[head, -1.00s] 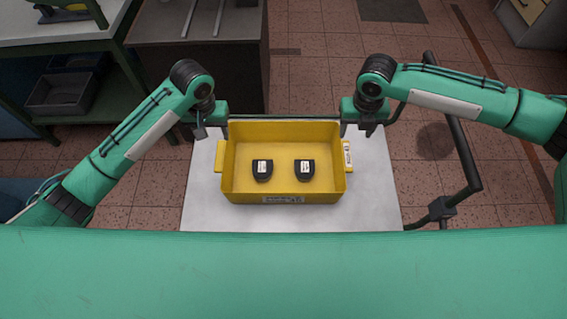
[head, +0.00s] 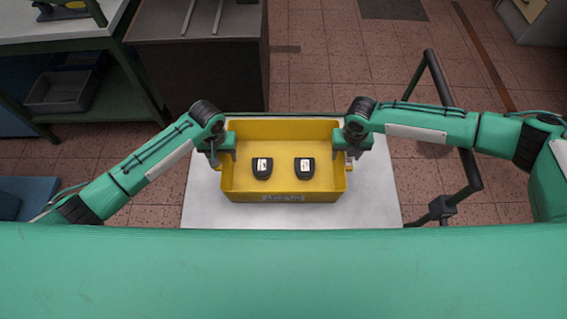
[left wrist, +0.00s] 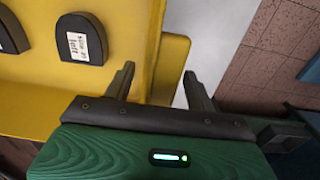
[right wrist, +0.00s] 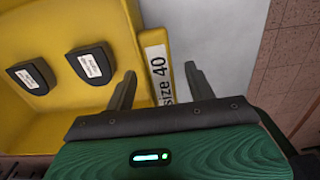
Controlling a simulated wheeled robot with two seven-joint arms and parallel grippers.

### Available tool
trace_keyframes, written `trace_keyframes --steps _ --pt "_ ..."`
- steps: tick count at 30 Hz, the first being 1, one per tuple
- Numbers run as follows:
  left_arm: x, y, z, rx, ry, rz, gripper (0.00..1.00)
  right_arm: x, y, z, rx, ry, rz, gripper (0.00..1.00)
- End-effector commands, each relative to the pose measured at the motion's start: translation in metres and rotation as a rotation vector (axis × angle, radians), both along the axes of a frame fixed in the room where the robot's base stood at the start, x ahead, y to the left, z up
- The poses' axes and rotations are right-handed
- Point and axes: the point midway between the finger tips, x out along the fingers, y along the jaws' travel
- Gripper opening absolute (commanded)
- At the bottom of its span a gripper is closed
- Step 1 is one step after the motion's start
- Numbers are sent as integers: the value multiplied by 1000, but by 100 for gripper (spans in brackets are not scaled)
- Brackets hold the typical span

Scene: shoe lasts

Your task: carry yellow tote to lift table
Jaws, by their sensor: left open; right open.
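The yellow tote (head: 283,195) sits on a white-topped lift table (head: 375,210) in front of me, with two black labelled pieces (head: 262,168) (head: 304,168) inside. My left gripper (head: 222,160) is open at the tote's left end; in the left wrist view its fingers (left wrist: 158,85) stand apart above the yellow side handle (left wrist: 172,65). My right gripper (head: 350,155) is open at the right end; in the right wrist view its fingers (right wrist: 160,88) stand either side of the end handle with a "size 40" label (right wrist: 160,75). Whether the fingers touch the handles cannot be told.
A dark cabinet (head: 200,65) stands behind the table at the left. A green-framed bench (head: 75,40) with a grey bin (head: 62,92) is further left. A dark push handle (head: 455,130) rises at the table's right. Tiled floor is open behind the table.

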Motion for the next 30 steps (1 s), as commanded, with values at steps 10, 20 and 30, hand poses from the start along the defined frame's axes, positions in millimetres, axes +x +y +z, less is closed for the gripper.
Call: trace_keyframes --steps 10,20,30 --pt "0 0 -2 0 0 0 52 0 0 -2 0 -1 0 51" --pt "0 0 -2 1 0 0 0 0 0 -2 0 -1 0 0" --pt "0 0 2 1 -1 0 0 1 0 2 0 -2 -1 0"
